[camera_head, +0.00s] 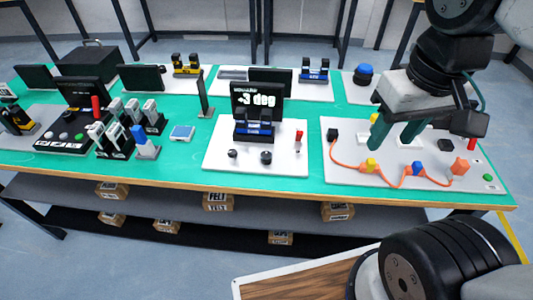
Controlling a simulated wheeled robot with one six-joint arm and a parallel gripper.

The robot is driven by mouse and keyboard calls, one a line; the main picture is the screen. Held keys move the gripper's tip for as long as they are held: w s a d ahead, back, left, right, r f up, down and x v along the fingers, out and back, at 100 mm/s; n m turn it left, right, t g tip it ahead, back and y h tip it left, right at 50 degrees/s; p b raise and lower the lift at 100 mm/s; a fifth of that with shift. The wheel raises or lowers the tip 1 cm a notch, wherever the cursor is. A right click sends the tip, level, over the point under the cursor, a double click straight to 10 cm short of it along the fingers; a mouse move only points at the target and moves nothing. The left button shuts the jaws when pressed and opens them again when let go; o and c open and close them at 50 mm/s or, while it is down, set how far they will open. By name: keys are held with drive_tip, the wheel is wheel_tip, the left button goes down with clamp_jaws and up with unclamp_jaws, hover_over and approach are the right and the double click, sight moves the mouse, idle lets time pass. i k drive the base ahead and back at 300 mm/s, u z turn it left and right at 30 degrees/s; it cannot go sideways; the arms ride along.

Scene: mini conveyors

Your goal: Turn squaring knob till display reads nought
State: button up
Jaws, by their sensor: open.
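A black display (256,100) stands on a white board (222,139) in the middle of the table. Its white text looks upside down and seems to read 3 deg, with a small mark beside the digit. A small conveyor with blue parts (254,124) sits just in front of the display. Two dark knobs are at the board's front edge: a smaller left knob (233,153) and a larger right knob (266,157). Which one is the squaring knob I cannot tell. My gripper (396,134) is open and empty, above the board to the right, apart from both knobs.
An orange cable (389,181) with coloured blocks runs across the right-hand board (340,177). A red-topped post (298,138) stands right of the display. Grey-and-white upright units (115,130) and a blue-topped block (145,147) are at left. Green table surface lies bare between the boards.

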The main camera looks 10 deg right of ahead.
sight(265, 157)
drive_tip(key=u, duration=1.3)
drive_tip(key=k, duration=0.7)
drive_tip(key=z, duration=0.8)
drive_tip(key=i, duration=0.4)
drive_tip(key=u, duration=0.1)
